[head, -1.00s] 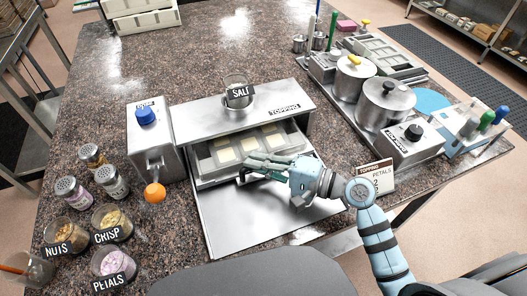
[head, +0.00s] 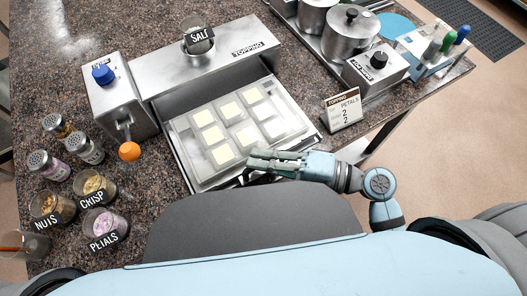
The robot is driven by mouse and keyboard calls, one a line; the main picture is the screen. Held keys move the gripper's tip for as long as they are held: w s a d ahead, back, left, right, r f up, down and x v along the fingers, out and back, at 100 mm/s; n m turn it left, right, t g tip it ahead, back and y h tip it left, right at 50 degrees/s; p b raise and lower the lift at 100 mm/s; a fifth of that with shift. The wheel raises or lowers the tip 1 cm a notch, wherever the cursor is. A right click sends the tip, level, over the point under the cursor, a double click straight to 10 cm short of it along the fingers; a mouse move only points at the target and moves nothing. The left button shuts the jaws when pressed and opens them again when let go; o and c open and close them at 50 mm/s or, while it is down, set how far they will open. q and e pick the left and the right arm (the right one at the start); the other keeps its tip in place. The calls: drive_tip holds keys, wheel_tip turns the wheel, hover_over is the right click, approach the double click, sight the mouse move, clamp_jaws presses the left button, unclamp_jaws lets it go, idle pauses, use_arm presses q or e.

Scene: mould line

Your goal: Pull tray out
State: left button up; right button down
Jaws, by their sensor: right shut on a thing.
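The tray (head: 203,180) is a pale mould with several cream-coloured squares in its cavities. It lies on the metal plate in front of the topping station (head: 215,62), mostly out from under the station's hood. My right gripper (head: 252,163) is at the tray's near edge, shut on it. The gripper's fingers hide part of that edge. My left gripper is not in view.
A salt jar (head: 198,40) sits on the topping station. A metal dispenser (head: 121,103) with an orange ball stands at its left. Shakers and cups of nuts (head: 52,208), crisp and petals stand at the left. A petals card (head: 343,110) stands right of the tray.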

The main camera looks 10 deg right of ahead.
drive_tip(key=shift+s+f, duration=0.1)
drive_tip(key=shift+f, duration=0.1)
drive_tip(key=c, duration=1.9)
unclamp_jaws()
drive_tip(key=shift+s+d+r, duration=0.1)
drive_tip(key=shift+s+r, duration=0.05)
drive_tip(key=shift+s, duration=0.05)
drive_tip(key=shift+w, duration=0.1)
drive_tip(key=v, duration=1.2)
